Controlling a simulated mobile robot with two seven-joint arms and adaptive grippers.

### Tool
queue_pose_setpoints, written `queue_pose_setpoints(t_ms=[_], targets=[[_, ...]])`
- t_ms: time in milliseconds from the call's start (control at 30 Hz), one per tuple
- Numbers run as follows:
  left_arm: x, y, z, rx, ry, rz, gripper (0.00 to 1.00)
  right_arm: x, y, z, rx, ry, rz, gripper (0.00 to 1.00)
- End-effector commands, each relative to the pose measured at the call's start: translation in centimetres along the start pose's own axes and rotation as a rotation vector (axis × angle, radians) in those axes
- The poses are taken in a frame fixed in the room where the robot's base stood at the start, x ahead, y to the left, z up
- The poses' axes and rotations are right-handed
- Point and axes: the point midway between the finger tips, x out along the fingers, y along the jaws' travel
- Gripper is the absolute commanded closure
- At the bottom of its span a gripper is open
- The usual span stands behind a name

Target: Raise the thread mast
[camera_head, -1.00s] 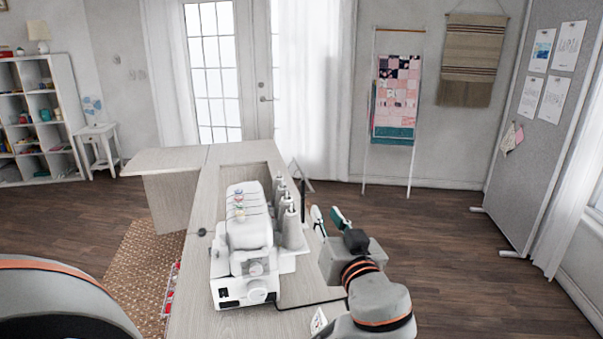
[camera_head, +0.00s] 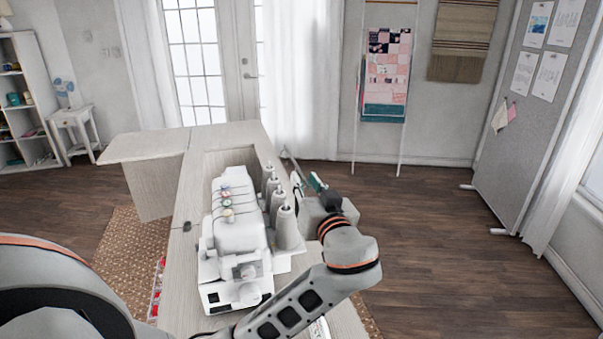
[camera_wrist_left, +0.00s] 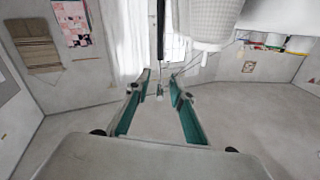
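The white sewing machine (camera_head: 236,225) stands on the pale cabinet top (camera_head: 190,185), with several grey thread cones (camera_head: 285,228) along its right side. A thin dark bar (camera_head: 289,160), apparently the thread mast, slants behind the cones towards my left gripper (camera_head: 306,179). In the left wrist view, my left gripper (camera_wrist_left: 160,82) has its green-padded fingers apart. A thin upright rod (camera_wrist_left: 160,38), dark at the top, reaches down to the gap between the fingertips. I cannot tell whether the fingers touch it. A white cone-like shape (camera_wrist_left: 212,28) is close beside it. My right gripper is not in view.
The raised cabinet leaf (camera_head: 145,146) extends at the back left. A woven rug (camera_head: 122,250) lies left of the cabinet. A quilt rack (camera_head: 387,90) and pinboard (camera_head: 537,120) stand farther right. The floor to the right is clear.

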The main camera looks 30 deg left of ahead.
Motion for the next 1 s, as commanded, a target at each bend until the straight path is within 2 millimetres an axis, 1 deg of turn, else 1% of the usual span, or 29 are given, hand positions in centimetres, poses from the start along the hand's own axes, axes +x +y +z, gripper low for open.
queue_pose_setpoints(t_ms=[33, 100, 200, 333, 567, 600, 667, 700, 1000], targets=[[0.8, -0.2, -0.3, 0.001, 0.003, -0.004, 0.77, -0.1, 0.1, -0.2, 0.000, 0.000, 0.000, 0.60], [1.7, -0.1, -0.2, 0.001, 0.003, -0.003, 0.77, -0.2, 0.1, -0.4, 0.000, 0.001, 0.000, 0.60], [2.6, -0.1, -0.2, 0.001, 0.002, -0.002, 0.77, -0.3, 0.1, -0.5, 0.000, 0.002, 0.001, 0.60], [3.2, 0.0, -0.1, -0.001, 0.000, -0.001, 0.77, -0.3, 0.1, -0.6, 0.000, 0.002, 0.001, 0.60], [3.3, 0.0, 0.0, -0.001, -0.001, 0.000, 0.77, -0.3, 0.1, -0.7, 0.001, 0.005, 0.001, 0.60], [3.2, 0.0, 0.0, -0.001, -0.001, 0.000, 0.82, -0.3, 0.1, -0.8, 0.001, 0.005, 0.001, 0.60], [3.2, 0.0, 0.0, -0.001, -0.001, 0.000, 0.98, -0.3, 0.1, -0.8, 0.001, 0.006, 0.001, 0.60], [3.2, 0.0, 0.0, -0.001, -0.001, 0.000, 1.00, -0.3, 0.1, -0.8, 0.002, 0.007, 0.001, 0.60], [3.4, 0.1, -0.3, -0.003, -0.001, 0.000, 1.00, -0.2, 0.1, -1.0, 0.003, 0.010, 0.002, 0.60]])
